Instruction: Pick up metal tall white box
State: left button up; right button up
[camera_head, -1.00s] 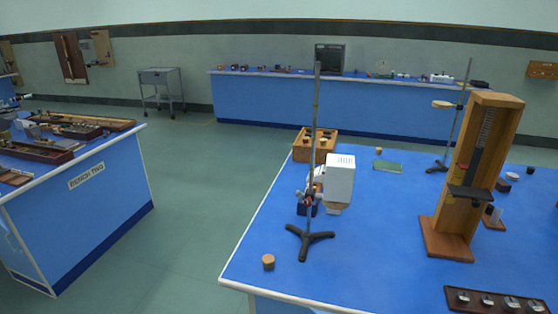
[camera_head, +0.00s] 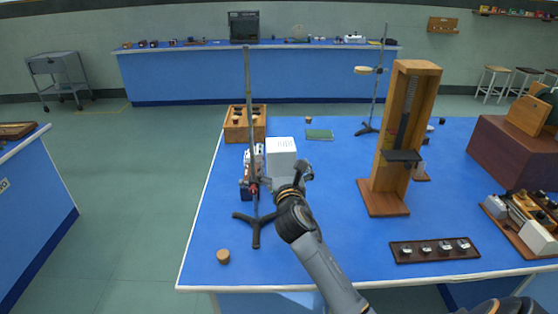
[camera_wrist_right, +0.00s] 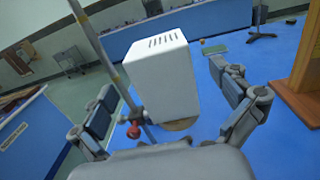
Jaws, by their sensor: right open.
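The tall white metal box (camera_head: 281,156) has vent slots on its top and shows beside a retort stand (camera_head: 250,140) on the blue bench. My right gripper (camera_head: 296,178) is at the near side of the box in the head view and partly covers its lower part. In the right wrist view the box (camera_wrist_right: 161,75) stands between the two spread fingers of my right gripper (camera_wrist_right: 168,105), which is open. A gap shows between each finger and the box. A brownish base shows under the box. My left gripper is not in view.
The stand's rod and red-knobbed clamp (camera_wrist_right: 134,130) are close to the left finger. A wooden tower (camera_head: 400,140) stands to the right, a wooden crate (camera_head: 245,123) behind, a cork (camera_head: 223,256) at the front left. Bare blue bench (camera_head: 325,205) lies between box and tower.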

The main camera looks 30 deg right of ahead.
jog(key=x, duration=0.3)
jog(key=shift+a+f, duration=0.15)
jog(key=shift+a, duration=0.05)
jog(key=shift+f+p+x, duration=0.25)
jog(key=shift+x, duration=1.05)
jog(key=shift+f+p+x, duration=0.2)
jog(key=shift+x, duration=1.05)
jog(key=shift+s+r, duration=0.1)
jog(key=shift+s, duration=0.05)
jog(key=shift+c, duration=0.6)
jog(key=c, duration=1.4)
